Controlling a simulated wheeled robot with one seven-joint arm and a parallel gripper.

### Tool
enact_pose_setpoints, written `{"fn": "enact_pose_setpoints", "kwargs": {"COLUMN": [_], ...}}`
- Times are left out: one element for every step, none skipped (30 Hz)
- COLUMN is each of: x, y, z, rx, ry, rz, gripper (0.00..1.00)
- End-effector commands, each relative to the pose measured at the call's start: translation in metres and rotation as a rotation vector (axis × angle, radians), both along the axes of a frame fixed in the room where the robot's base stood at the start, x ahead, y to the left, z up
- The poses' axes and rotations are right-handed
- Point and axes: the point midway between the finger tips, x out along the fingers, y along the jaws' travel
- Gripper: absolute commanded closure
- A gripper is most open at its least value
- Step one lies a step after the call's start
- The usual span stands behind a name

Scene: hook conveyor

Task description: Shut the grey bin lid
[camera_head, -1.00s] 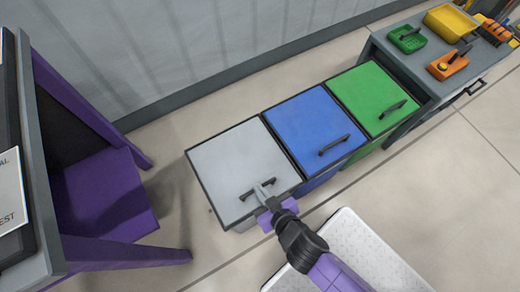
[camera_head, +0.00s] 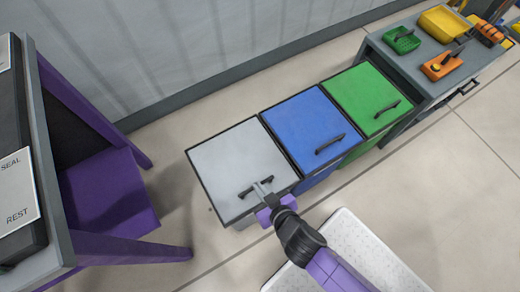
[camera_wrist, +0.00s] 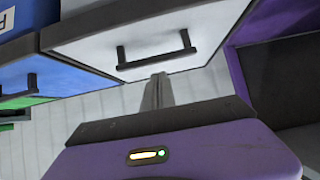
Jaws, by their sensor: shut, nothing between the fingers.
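The grey bin lid (camera_head: 235,160) lies flat on the leftmost bin of a row of three, level with the blue and green lids in the head view. Its black handle (camera_head: 259,185) is near the front edge. My gripper (camera_head: 262,187) is at this handle, over the front part of the lid, with its fingers together and nothing between them. In the wrist view the grey lid (camera_wrist: 205,30) and its handle (camera_wrist: 157,52) show at the top, and the fingertips (camera_wrist: 158,78) point toward the handle. Whether the fingers touch the lid or handle is unclear.
The blue lid (camera_head: 308,125) and green lid (camera_head: 370,92) stand to the right, both down. A grey workbench (camera_head: 415,45) with trays is beyond them. A purple-legged stand (camera_head: 110,190) is at the left.

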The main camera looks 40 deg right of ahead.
Motion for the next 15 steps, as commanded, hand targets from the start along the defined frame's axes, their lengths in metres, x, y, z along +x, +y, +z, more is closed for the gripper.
{"fn": "enact_pose_setpoints", "kwargs": {"x": [0.006,0.008,0.011,0.001,-0.006,-0.014,-0.019,-0.025,-0.032,-0.038,-0.042,-0.049,-0.054,-0.058,-0.063], "y": [-0.002,-0.003,-0.004,-0.002,0.000,0.002,0.003,0.004,0.005,0.007,0.008,0.009,0.010,0.011,0.012], "z": [0.018,0.023,0.030,0.023,0.023,0.025,0.027,0.028,0.030,0.032,0.034,0.035,0.037,0.038,0.040], "rx": [-0.002,-0.003,-0.004,-0.001,-0.001,0.000,0.000,0.001,0.000,0.000,-0.001,-0.001,-0.001,-0.001,-0.002], "ry": [-0.008,-0.012,-0.016,-0.010,-0.009,-0.009,-0.011,-0.011,-0.011,-0.012,-0.013,-0.013,-0.013,-0.013,-0.014], "rz": [0.001,0.002,0.003,0.001,0.001,0.001,0.001,0.000,0.000,0.001,0.002,0.002,0.002,0.002,0.002], "gripper": [1.00,1.00,1.00,1.00,1.00,1.00,1.00,1.00,1.00,1.00,1.00,1.00,1.00,1.00,1.00]}}
